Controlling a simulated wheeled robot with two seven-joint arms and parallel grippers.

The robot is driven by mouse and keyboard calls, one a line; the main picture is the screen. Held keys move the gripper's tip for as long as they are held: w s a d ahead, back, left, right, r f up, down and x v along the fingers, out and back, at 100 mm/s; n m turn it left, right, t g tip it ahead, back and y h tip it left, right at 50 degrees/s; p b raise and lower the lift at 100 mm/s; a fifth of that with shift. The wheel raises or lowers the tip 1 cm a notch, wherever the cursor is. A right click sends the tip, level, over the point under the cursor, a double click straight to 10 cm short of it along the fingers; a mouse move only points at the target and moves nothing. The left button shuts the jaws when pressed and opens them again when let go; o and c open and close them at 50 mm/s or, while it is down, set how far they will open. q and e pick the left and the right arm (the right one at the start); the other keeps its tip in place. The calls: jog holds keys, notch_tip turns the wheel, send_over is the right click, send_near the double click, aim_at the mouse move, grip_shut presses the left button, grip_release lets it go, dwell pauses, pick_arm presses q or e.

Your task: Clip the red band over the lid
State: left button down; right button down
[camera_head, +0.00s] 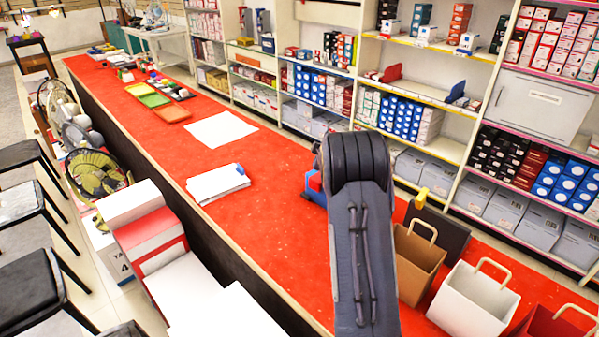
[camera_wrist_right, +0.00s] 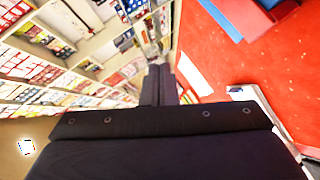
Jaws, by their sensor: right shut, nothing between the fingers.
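I cannot pick out a lid or a separate clip-on band with certainty. A white box with a red band (camera_head: 155,243) across it stands at the lower left of the head view. A small red and blue object (camera_head: 313,187) sits on the red counter, partly hidden behind my dark arm. In the right wrist view a blue piece (camera_wrist_right: 216,20) and a red piece lie at the upper right. My right gripper (camera_wrist_right: 160,80) shows there with its dark fingers together and empty, apart from those pieces. It is not visible in the head view. My left gripper is in neither view.
The red counter (camera_head: 275,245) carries white sheets (camera_head: 219,183), shallow trays (camera_head: 153,98), a brown bag (camera_head: 415,265) and a white bag (camera_head: 472,300). Stocked shelves line the back. Black stools (camera_head: 30,205) stand left. The counter's middle has bare room.

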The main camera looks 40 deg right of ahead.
jog(key=shift+r, duration=0.7)
jog(key=shift+r, duration=0.1)
jog(key=s+r, duration=0.7)
jog(key=r, duration=0.4)
jog(key=shift+d+p, duration=0.35)
